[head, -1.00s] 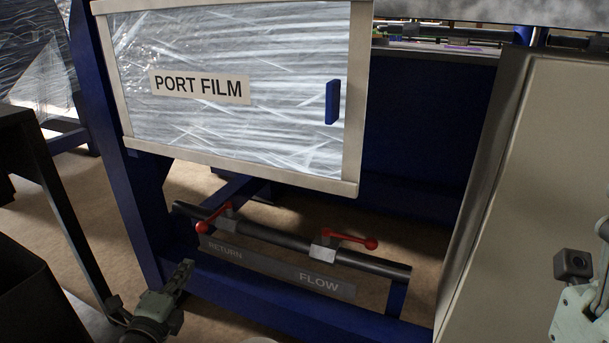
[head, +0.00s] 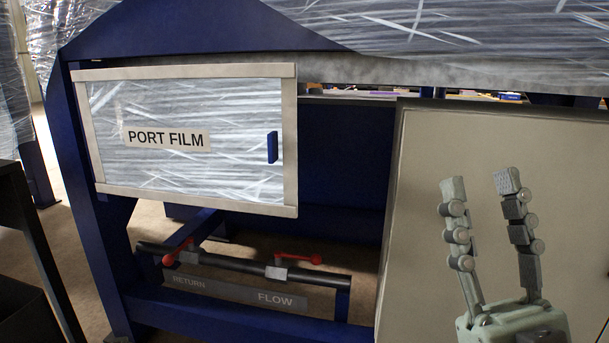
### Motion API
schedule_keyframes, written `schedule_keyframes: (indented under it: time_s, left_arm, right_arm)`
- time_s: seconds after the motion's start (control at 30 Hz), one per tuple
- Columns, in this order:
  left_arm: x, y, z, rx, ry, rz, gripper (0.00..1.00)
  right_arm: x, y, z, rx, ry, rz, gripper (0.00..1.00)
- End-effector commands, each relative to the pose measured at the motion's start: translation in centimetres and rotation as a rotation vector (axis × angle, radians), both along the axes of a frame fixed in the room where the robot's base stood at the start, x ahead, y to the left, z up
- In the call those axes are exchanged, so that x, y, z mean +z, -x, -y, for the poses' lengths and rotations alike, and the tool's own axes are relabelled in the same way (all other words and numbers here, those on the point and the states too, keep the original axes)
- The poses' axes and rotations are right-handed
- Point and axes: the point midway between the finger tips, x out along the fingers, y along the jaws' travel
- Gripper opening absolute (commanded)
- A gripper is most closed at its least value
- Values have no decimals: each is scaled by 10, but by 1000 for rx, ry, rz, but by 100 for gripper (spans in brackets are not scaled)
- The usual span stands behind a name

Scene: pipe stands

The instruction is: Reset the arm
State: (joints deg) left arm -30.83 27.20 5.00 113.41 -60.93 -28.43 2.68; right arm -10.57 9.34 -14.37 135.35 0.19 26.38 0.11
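My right gripper (head: 480,184) is raised at the lower right of the head view, fingers pointing up. Its two fingers stand well apart with nothing between them. It is in front of a beige panel (head: 425,165), and I cannot tell how far from it. My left gripper is not in view. The pipe (head: 235,263) runs low under the stand and carries two red-handled valves, one red handle (head: 180,250) at the RETURN label and one red handle (head: 300,258) at the FLOW label.
A framed PORT FILM door (head: 190,170) with a blue handle (head: 272,147) hangs on the blue stand (head: 100,230). Film-wrapped material (head: 440,30) lies above. A dark table (head: 30,230) stands at the left edge. Brown floor shows between the table and stand.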

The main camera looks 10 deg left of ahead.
Motion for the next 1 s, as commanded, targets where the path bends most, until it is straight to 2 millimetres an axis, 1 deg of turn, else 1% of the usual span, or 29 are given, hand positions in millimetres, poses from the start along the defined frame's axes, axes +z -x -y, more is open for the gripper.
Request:
schedule_keyframes:
  time_s: [0.03,0.07,0.1,0.17,0.2,0.27,0.3,0.37,0.4,0.47,0.5,0.57,0.6,0.63,0.7,0.8,0.9,1.0]
  left_arm:
    - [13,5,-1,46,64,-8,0]
    - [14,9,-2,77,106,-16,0]
    - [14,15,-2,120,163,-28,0]
    - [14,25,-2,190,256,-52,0]
    - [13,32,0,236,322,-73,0]
    - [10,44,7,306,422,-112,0]
    - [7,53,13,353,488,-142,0]
    - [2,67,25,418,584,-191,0]
    - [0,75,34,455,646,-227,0]
    - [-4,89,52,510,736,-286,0]
    - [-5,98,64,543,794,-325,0]
    - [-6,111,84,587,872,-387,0]
    - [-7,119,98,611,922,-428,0]
    - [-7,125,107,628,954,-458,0]
    - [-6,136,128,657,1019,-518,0]
    - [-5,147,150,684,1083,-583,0]
    - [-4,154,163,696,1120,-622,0]
    - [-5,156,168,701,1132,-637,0]
  right_arm:
    - [-4,-25,-1,-22,33,-120,40]
    - [-15,-39,0,-37,54,-196,40]
    - [-32,-58,1,-59,83,-304,40]
    - [-63,-83,6,-90,128,-479,40]
    - [-88,-97,11,-114,159,-604,40]
    - [-130,-110,21,-149,205,-796,40]
    - [-160,-114,29,-173,235,-925,40]
    - [-205,-111,44,-206,277,-1116,40]
    - [-233,-103,55,-228,304,-1239,40]
    - [-272,-85,72,-259,341,-1421,40]
    - [-297,-69,83,-279,363,-1540,40]
    - [-328,-40,100,-306,395,-1708,40]
    - [-344,-20,110,-324,414,-1809,40]
    - [-355,-5,117,-334,425,-1881,40]
    - [-374,28,132,-357,448,-2023,40]
    - [-390,66,146,-380,472,-2173,40]
    - [-398,88,153,-393,483,-2255,40]
    - [-402,96,156,-397,487,-2287,40]
